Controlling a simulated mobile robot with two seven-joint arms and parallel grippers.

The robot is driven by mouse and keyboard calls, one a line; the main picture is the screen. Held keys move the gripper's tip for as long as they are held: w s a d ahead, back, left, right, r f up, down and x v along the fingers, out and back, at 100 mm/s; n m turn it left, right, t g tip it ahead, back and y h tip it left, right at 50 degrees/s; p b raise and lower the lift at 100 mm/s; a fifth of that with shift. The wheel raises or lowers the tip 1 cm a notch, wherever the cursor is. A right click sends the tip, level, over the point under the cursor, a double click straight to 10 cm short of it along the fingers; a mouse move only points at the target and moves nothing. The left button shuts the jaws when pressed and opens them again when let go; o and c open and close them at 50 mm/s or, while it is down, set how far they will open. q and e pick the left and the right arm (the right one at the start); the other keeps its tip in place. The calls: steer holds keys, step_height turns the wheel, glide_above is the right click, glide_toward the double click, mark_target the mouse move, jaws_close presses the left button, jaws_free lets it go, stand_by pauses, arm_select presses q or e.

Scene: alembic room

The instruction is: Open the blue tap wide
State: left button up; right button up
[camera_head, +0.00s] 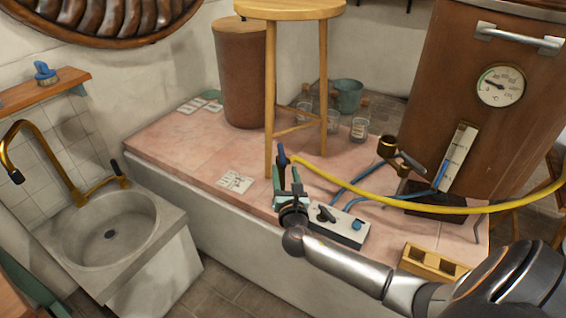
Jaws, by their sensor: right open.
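My left gripper is not in view.
A grey box (340,228) with a black lever and blue knob sits right of my gripper. The yellow hose (420,206) sweeps right past a brown boiler (490,110). A wooden stool (327,90) stands close behind.

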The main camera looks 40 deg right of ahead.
mark_target(284, 166)
steer(key=shift+b+x, duration=0.3)
steer(key=shift+x, duration=2.5)
steer(key=shift+c, duration=0.3)
jaws_close()
